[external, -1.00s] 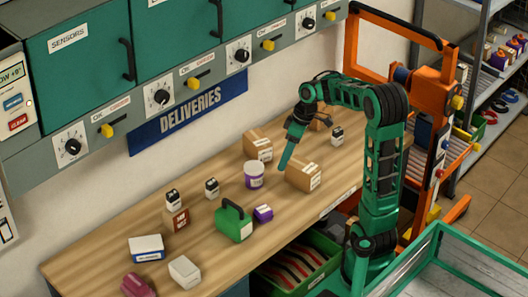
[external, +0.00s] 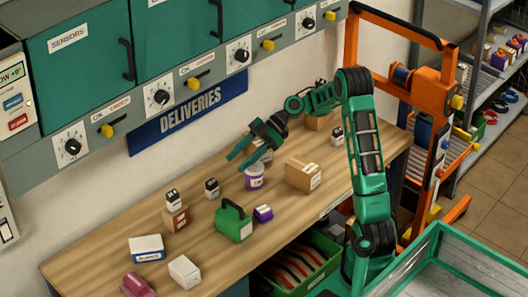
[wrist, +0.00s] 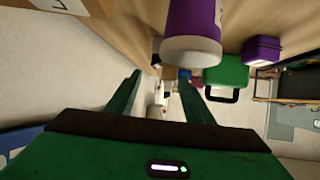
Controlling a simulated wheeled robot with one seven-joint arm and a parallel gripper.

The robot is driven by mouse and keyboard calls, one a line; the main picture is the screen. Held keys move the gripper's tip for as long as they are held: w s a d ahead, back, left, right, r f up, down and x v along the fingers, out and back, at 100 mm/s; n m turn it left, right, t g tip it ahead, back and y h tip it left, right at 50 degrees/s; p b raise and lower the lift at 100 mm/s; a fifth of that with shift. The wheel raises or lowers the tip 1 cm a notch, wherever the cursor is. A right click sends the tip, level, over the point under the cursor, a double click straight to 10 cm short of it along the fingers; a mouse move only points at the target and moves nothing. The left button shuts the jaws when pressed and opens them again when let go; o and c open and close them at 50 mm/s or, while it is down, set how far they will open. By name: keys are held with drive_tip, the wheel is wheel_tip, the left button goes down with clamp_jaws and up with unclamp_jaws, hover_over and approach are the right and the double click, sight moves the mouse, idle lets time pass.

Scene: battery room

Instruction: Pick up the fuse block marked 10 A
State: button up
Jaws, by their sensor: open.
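Small black-and-white labelled blocks stand on the bench in the external view: one (external: 173,197) on top of a brown box (external: 177,220), one (external: 211,187) to its right, and one (external: 337,135) at the far right end. Their markings are too small to read, so I cannot tell which says 10 A. My gripper (external: 235,164) is open and empty, above the bench by the purple-and-white tub (external: 255,178), its fingers pointing left. In the wrist view my gripper (wrist: 159,76) has its fingers apart, with the tub (wrist: 194,32) close beyond them and small indistinct things between them.
A green case (external: 234,224) with a black handle and a purple box (external: 263,213) stand front of the tub. Cardboard boxes (external: 303,175) stand right. White boxes (external: 185,272) and a maroon item (external: 137,285) lie front left. Cabinets (external: 80,65) overhang the bench's back.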

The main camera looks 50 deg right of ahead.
sight(216, 181)
drive_tip(key=x, duration=0.5)
drive_tip(key=shift+a+f, duration=0.2)
drive_tip(key=shift+f, duration=0.2)
drive_tip(key=shift+w+x, duration=0.15)
drive_tip(key=shift+x, duration=1.2)
drive_tip(key=shift+w+x, duration=0.15)
drive_tip(key=shift+x, duration=1.2)
drive_tip(key=shift+d, duration=0.1)
clamp_jaws()
